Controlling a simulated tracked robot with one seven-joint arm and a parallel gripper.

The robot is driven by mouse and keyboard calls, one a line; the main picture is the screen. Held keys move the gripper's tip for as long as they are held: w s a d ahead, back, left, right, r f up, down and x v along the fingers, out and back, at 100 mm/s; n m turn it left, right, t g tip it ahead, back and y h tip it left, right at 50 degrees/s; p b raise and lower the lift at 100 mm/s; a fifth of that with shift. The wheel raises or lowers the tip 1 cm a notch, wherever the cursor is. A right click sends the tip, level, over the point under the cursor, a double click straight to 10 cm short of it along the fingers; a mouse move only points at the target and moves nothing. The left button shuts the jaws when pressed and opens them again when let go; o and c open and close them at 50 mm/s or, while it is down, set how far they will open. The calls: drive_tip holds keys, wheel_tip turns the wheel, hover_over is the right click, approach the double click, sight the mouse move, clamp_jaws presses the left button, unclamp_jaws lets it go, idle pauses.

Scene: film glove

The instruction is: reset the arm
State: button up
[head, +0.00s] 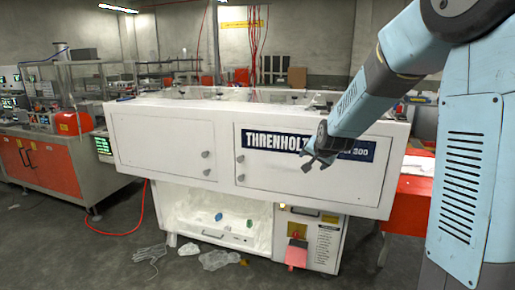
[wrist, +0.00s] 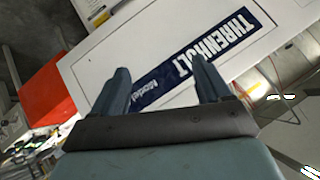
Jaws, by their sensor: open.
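My gripper (head: 319,155) is raised in front of the white Threnholt machine (head: 165,145), before its blue name label (head: 272,142). In the wrist view my gripper (wrist: 163,88) has its two fingers apart with nothing between them. The label (wrist: 228,42) shows tilted beyond the fingers. My light blue arm comes in from the right side of the head view. Whether the gripper touches the machine front is hard to tell; it looks apart from it.
An open lower bay (head: 185,205) holds small blue and green pieces. A glove (head: 150,253) and crumpled clear film (head: 215,259) lie on the floor. A red hose (head: 107,232) runs across the floor at left. An orange-sided bench (head: 45,165) stands at left.

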drive_tip(key=s+d+r+n+g, duration=0.1)
drive_tip(key=s+r+n, duration=0.1)
drive_tip(key=s, duration=1)
drive_tip(key=s+d+r+n+g, duration=0.2)
drive_tip(key=s+r, duration=0.1)
drive_tip(key=s, duration=1)
drive_tip(key=s+d+r+n+g, duration=0.1)
drive_tip(key=s+r+n, duration=0.1)
drive_tip(key=s, duration=1.1)
drive_tip(key=shift+d+r+h, duration=0.15)
drive_tip(key=shift+r+h, duration=0.15)
drive_tip(key=shift+r, duration=0.3)
drive_tip(key=shift+c, duration=0.2)
